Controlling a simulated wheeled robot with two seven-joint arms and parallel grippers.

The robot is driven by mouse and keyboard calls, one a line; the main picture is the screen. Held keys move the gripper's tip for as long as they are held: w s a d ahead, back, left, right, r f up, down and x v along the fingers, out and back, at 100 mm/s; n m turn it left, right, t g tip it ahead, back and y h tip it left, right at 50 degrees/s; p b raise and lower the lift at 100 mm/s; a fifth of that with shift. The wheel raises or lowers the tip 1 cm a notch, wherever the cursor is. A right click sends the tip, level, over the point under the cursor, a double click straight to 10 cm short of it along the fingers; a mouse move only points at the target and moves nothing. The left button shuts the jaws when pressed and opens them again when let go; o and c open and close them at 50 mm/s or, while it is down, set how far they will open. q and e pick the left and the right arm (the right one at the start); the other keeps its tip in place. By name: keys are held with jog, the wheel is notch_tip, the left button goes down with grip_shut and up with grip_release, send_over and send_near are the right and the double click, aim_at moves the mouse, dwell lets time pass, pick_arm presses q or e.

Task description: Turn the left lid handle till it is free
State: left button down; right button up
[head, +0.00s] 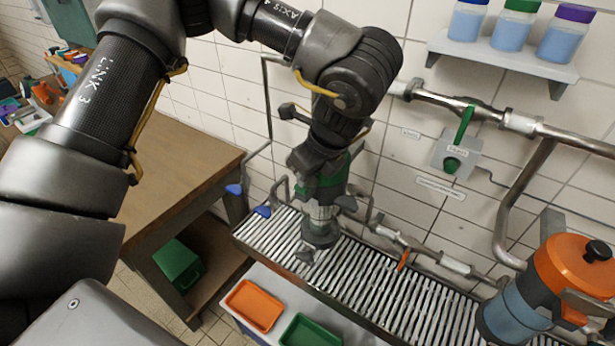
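My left arm comes in from the left and reaches down over a slatted metal grate (400,295). Its gripper (314,243) is at the low end, below a green band, just above or at the grate's left part. The fingers are small and dark, so whether they are open or hold anything is unclear. An orange-lidded blue vessel (510,312) stands at the grate's right end, well apart from this gripper. Its orange lid (572,268) has a black knob, and grey metal pieces sit beside it. I cannot make out which part is the left lid handle. My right gripper is out of view.
Blue-tipped levers (263,211) and pipes stand close around the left gripper. An orange-handled valve (403,261) is on the low pipe. A wall box (457,157) has a green lever. An orange tray (255,305) and a green tray (309,332) lie in front. A wooden bench (170,165) stands left.

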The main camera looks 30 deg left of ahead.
pick_arm(q)
jog(key=shift+n, duration=0.3)
jog(key=c, duration=1.8)
grip_release()
jog(key=shift+r, duration=0.1)
